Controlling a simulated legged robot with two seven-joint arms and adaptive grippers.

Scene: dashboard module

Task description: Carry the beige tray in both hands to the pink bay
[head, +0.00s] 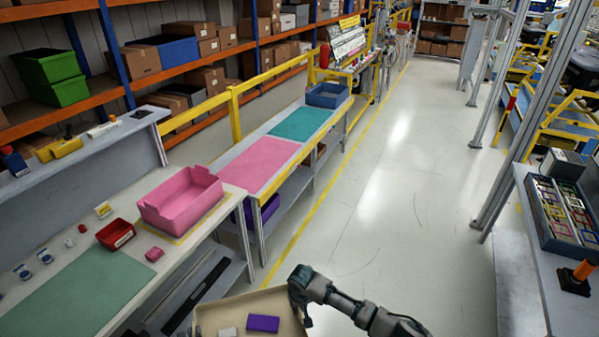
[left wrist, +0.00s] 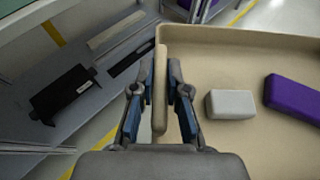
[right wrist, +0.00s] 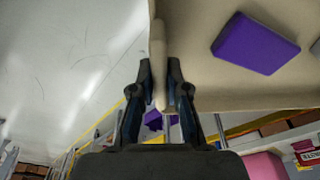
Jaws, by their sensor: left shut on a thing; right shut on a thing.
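The beige tray (head: 240,302) is at the bottom edge of the head view, partly cut off, held out over the floor beside the benches. A purple block (head: 263,323) and a light grey block (head: 228,332) lie in it. My right gripper (head: 299,284) is shut on the tray's right wall; the right wrist view shows the wall between its fingers (right wrist: 157,85). My left gripper (left wrist: 158,88) is shut on the opposite wall in the left wrist view and is out of the head view. The pink bay (head: 257,163) is a flat, empty pink area on the bench further ahead.
A teal area (head: 301,124) and a blue bin (head: 327,95) lie beyond the pink area. A pink bin (head: 180,200) and a red bin (head: 115,234) stand on the nearer bench. Clear floor (head: 390,200) runs to the right, bounded by a bench with a blue crate (head: 560,215).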

